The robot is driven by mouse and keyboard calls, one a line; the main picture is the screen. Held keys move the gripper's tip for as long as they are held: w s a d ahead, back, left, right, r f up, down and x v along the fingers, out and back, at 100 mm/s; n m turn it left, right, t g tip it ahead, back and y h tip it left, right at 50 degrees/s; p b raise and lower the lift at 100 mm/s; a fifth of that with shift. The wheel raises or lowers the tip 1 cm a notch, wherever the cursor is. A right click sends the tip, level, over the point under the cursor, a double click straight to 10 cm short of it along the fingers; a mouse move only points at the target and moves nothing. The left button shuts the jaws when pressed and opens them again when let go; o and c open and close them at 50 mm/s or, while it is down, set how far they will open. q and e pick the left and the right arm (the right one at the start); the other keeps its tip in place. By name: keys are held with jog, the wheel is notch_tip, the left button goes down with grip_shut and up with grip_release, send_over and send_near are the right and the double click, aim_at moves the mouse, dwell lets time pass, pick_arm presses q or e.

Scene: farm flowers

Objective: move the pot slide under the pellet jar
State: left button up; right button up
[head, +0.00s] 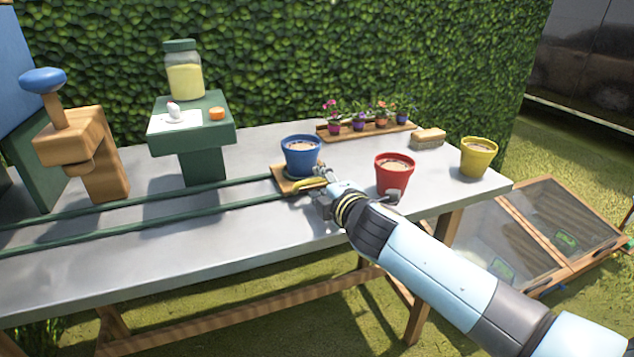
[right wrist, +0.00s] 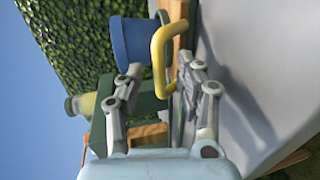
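The pot slide (head: 287,185) is a wooden carriage with a yellow handle, at the right end of two green rails. A blue pot (head: 301,157) filled with soil stands on it. The yellow handle also shows in the right wrist view (right wrist: 158,52). The pellet jar (head: 184,81), clear with a green lid and pale yellow contents, stands on a green stand (head: 205,135) at left, beyond the rails. My right gripper (head: 326,182) is at the handle; in the right wrist view its fingers (right wrist: 165,76) are apart, one on each side of the handle. My left gripper is out of view.
A red pot (head: 394,174) stands close to my right gripper. A yellow pot (head: 478,157), a sponge-like block (head: 428,138) and a flower tray (head: 368,132) stand at the right and back. A wooden press with a blue knob (head: 43,80) stands at far left. The rails between are clear.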

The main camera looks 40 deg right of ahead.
jog(key=shift+x, duration=1.25)
grip_shut()
jog(key=shift+f, duration=0.1)
